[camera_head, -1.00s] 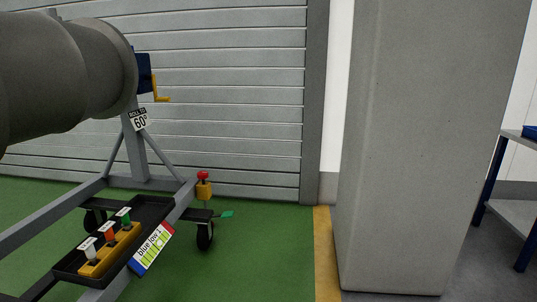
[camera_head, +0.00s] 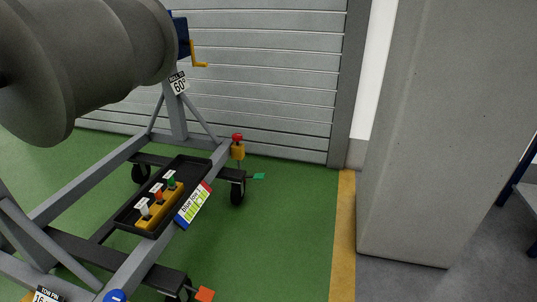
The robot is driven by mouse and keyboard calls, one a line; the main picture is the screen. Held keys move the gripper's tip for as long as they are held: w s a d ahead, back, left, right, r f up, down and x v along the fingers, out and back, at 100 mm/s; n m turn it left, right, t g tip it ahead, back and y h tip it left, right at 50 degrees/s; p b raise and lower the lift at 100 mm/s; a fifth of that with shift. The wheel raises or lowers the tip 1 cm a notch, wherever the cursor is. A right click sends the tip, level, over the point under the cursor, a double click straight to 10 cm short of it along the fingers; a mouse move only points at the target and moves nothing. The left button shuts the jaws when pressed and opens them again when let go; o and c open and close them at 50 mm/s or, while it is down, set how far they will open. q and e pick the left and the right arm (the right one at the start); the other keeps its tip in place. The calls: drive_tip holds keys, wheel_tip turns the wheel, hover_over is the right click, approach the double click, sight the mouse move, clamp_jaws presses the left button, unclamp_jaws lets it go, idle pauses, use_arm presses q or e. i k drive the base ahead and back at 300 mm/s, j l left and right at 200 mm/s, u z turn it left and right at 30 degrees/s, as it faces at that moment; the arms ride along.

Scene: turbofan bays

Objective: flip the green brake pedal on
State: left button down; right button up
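The green brake pedal (camera_head: 258,176) sticks out to the right of the black caster wheel (camera_head: 238,192) at the far corner of the grey engine stand (camera_head: 133,264). It is small, and I cannot tell whether it is up or down. An orange-red pedal (camera_head: 204,294) sticks out by the near caster at the bottom of the view. Neither of my grippers is in view.
A large grey engine part (camera_head: 85,60) rests over the stand. A black tray (camera_head: 127,219) holds a yellow block with white, red and green knobs. Green floor right of the stand is clear up to a yellow stripe (camera_head: 345,240) and a grey pillar (camera_head: 425,130).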

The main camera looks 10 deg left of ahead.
sight(257, 176)
drive_tip(key=i+l+u, duration=0.1)
drive_tip(key=i, duration=0.4)
drive_tip(key=i+l, duration=0.15)
drive_tip(key=i, duration=0.3)
drive_tip(key=i+l+u, duration=0.15)
drive_tip(key=i, duration=0.35)
drive_tip(key=i+l, duration=0.15)
drive_tip(key=i, duration=0.35)
drive_tip(key=i+l+u, duration=0.15)
drive_tip(key=i, duration=0.3)
